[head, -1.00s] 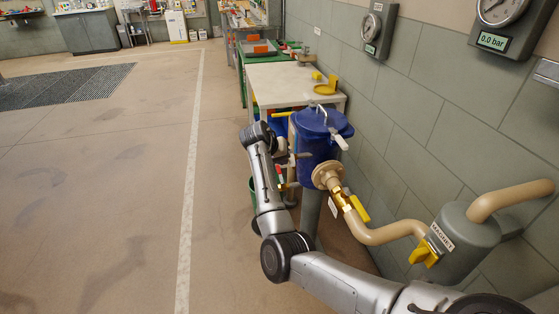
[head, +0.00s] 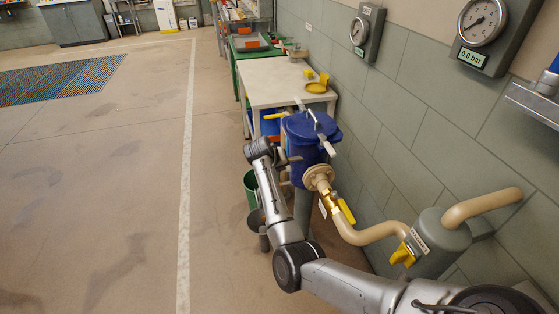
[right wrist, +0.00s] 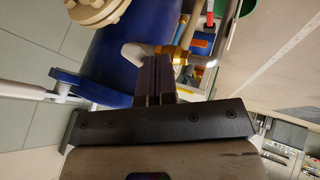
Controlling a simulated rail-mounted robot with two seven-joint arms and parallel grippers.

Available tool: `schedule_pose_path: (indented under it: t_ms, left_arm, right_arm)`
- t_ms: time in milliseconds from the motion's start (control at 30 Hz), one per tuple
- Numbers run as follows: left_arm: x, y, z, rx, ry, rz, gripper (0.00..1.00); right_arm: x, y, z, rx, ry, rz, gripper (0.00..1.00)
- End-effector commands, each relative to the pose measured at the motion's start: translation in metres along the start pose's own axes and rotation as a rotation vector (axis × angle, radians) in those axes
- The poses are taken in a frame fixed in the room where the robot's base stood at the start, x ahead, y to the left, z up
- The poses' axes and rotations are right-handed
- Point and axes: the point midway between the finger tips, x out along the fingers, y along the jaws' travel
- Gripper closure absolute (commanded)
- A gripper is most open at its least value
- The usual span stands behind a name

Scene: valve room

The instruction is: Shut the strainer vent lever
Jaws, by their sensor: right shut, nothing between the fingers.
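The strainer (head: 306,152) is a blue upright vessel with a lid. A pale lever (head: 327,146) shows at the lid's right side, and a yellow handle (head: 276,115) at its left. In the right wrist view the strainer's blue body (right wrist: 115,60) fills the upper middle. In the head view this gripper is at the strainer's left side, partly hidden. My left gripper is not in view.
A beige pipe (head: 375,237) with a yellow-handled valve (head: 345,211) runs from the strainer to a grey cylinder (head: 440,245) near the tiled wall. A white table (head: 280,82) stands behind. A green bucket (head: 251,187) is left.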

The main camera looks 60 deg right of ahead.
Motion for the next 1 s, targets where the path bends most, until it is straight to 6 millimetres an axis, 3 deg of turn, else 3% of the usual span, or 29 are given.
schedule_pose_path:
  t_ms: [433, 667, 1000]
  left_arm:
    - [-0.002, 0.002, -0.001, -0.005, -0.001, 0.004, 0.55]
    - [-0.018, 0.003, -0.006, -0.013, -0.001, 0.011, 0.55]
    - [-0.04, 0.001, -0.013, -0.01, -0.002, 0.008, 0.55]
  right_arm:
    - [-0.001, -0.002, 0.0, 0.0, -0.001, 0.0, 1.0]
    - [-0.015, -0.022, -0.001, 0.006, -0.005, 0.003, 1.0]
    - [-0.077, -0.025, -0.002, 0.012, -0.005, 0.004, 1.0]
